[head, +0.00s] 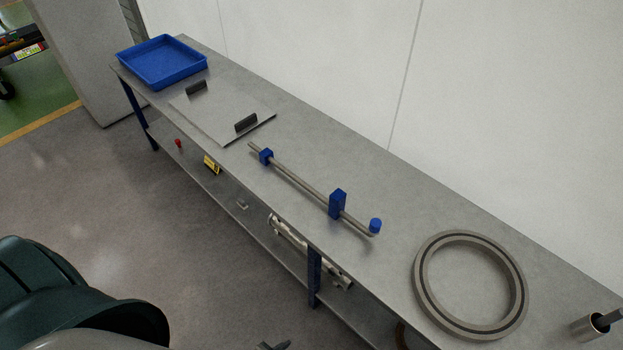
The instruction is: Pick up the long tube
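The long tube (306,187) is a thin grey metal tube lying lengthwise on the grey workbench (376,172). A small blue block (266,156) is around or under it near its far end, and a taller blue block (337,204) stands at it closer to its near end. A blue cap-like piece (376,225) is at the near end. Only a dark tip (273,346), seemingly of my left gripper, shows at the bottom edge, well away from the tube; its opening is cut off. My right gripper is not in view. Nothing holds the tube.
A blue tray (196,68) and a flat metal plate (193,122) with two dark handles lie at the far end. A large metal ring (421,292) lies near the tube's near end, and a metal cup (583,330) stands at right. A lower shelf (262,235) holds parts. A wall backs the bench.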

